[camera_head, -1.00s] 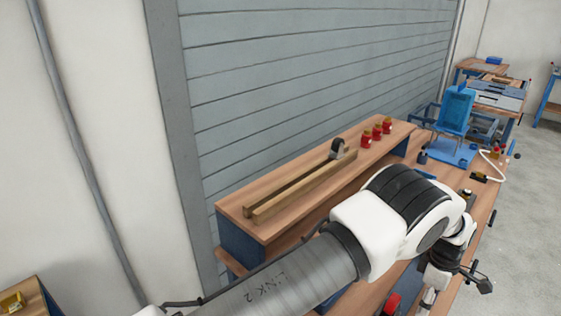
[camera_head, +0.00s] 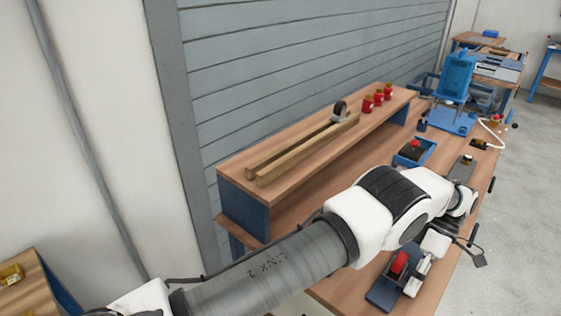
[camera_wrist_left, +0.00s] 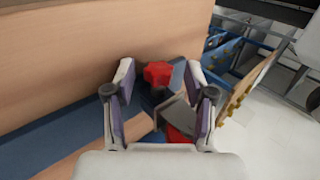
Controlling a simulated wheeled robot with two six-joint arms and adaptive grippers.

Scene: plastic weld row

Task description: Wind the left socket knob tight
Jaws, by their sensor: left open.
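A red knob (camera_head: 398,262) stands on a dark blue base (camera_head: 381,293) on the near part of the bench. My left gripper (camera_head: 418,275) is beside it in the head view, small and partly hidden by its own wrist. In the left wrist view my left gripper (camera_wrist_left: 160,72) is open, with a finger on each side. A red lobed knob (camera_wrist_left: 158,73) shows between the fingertips, with no clear contact. A second red part (camera_wrist_left: 178,135) lies lower between the fingers, partly hidden. I cannot tell which red part is the left socket knob. My right gripper is not in view.
A raised wooden shelf (camera_head: 235,165) bears two wooden bars (camera_head: 300,155), a tape dispenser (camera_head: 340,108) and red-capped jars (camera_head: 378,97). A blue tray (camera_head: 428,152) with a red-topped black item lies behind my arm. A blue fixture (camera_head: 455,80) stands at the far end.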

